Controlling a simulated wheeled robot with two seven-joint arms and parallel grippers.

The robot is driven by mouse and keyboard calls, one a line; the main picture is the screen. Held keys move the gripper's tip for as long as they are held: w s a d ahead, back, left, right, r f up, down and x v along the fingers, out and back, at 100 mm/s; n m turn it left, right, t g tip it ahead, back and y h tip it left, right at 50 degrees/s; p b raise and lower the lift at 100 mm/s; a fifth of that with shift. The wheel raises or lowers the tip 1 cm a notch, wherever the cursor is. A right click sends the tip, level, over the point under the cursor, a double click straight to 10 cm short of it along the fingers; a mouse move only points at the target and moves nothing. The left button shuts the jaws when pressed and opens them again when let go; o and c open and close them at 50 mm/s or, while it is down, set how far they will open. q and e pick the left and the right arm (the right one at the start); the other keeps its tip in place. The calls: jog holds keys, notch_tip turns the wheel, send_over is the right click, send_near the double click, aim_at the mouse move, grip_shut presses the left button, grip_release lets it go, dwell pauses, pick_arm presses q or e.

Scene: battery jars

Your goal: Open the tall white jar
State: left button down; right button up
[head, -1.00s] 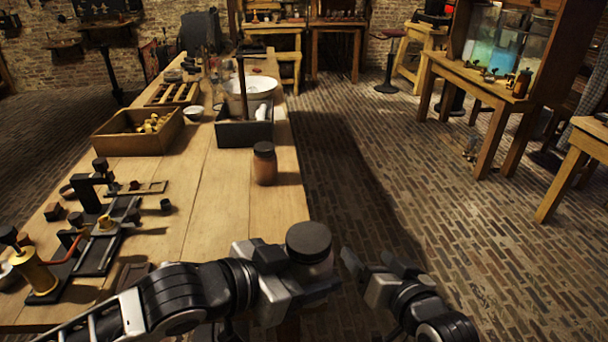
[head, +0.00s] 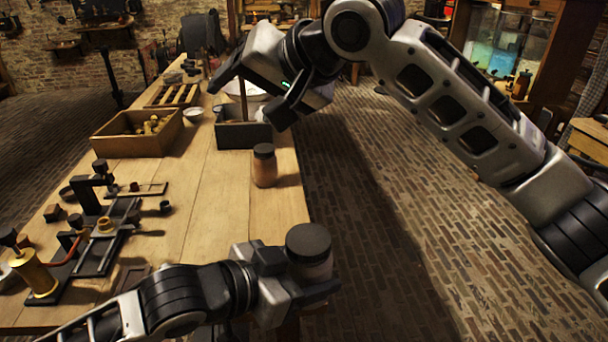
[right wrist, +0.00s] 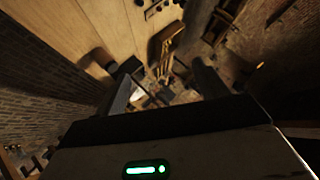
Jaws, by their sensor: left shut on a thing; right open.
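A jar (head: 310,268) with a wide dark lid (head: 308,240) on top stands upright in my left gripper (head: 318,284) at the bottom middle of the head view. My left gripper is shut on the jar's body, off the table's near right corner. My right gripper (head: 248,98) is open and empty, high in the head view, well beyond and above the jar. Its spread fingers also show in the right wrist view (right wrist: 163,88), with nothing between them.
A second jar (head: 264,170), brownish with a dark lid, stands near the table's right edge. Behind it is a dark open box (head: 240,136); a wooden crate (head: 120,146) stands left. A black metal apparatus (head: 108,235) occupies the front left. The brick floor right is clear.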

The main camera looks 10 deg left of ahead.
jog(key=s+d+f+m+g+h, duration=0.2)
jog(key=s+d+f+g+h, duration=0.1)
jog(key=s+f+h, duration=0.2)
jog(key=m+g+h, duration=0.2)
jog(key=h, duration=0.3)
send_over(304, 238)
jog(key=shift+f, duration=4.45)
jog(key=c, duration=1)
jog(key=o, duration=1.1)
jog(key=shift+a, duration=0.1)
jog(key=shift+c, duration=0.2)
jog(key=shift+r, duration=0.1)
